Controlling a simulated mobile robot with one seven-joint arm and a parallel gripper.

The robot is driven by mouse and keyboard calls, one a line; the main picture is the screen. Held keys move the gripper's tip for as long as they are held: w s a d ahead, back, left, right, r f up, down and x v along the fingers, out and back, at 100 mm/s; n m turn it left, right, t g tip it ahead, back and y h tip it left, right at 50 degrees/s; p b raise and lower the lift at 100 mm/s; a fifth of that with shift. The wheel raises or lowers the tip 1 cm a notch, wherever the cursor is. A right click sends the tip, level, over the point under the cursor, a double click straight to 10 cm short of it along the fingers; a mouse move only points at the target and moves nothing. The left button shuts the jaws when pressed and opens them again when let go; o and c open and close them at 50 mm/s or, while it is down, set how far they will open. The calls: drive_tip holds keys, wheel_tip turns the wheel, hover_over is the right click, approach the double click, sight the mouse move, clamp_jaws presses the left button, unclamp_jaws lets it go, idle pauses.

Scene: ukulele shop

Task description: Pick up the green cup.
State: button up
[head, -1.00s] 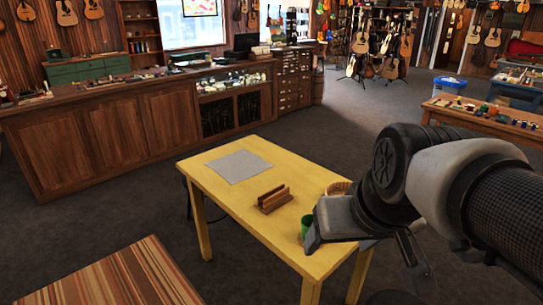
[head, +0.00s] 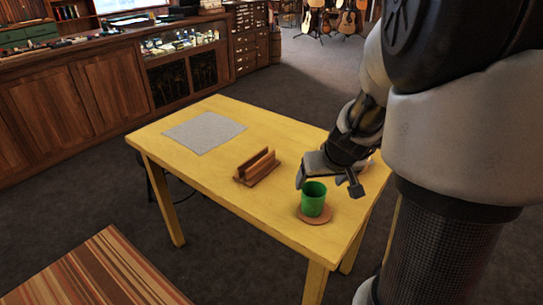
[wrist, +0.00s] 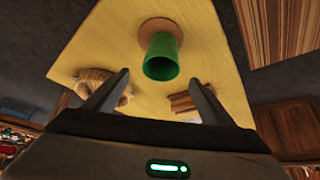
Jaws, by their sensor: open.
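The green cup (head: 313,198) stands upright on a round brown coaster (head: 315,219) near the front right part of the yellow table (head: 222,172). My gripper (head: 328,185) is open and empty, above and just behind the cup in the head view. In the wrist view, the cup (wrist: 162,58) shows beyond the fingertips, roughly midway between them, with the coaster (wrist: 158,27) behind it. The fingers (wrist: 160,82) do not appear to touch the cup.
A wooden slotted holder (head: 257,167) stands left of the cup, and a grey mat (head: 204,132) lies farther back. In the wrist view a woven basket (wrist: 97,84) is near the left finger. A striped surface (head: 95,275) is at lower left.

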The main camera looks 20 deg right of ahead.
sight(314, 192)
drive_tip(key=b+x, duration=0.1)
drive_tip(key=x, duration=0.2)
drive_tip(key=b+x, duration=0.1)
drive_tip(key=x, duration=0.3)
drive_tip(key=shift+s+a+f+b, duration=0.1)
drive_tip(key=shift+s+f+b, duration=0.25)
drive_tip(key=shift+w+f, duration=0.3)
drive_tip(key=shift+r, duration=0.1)
drive_tip(key=c, duration=1.1)
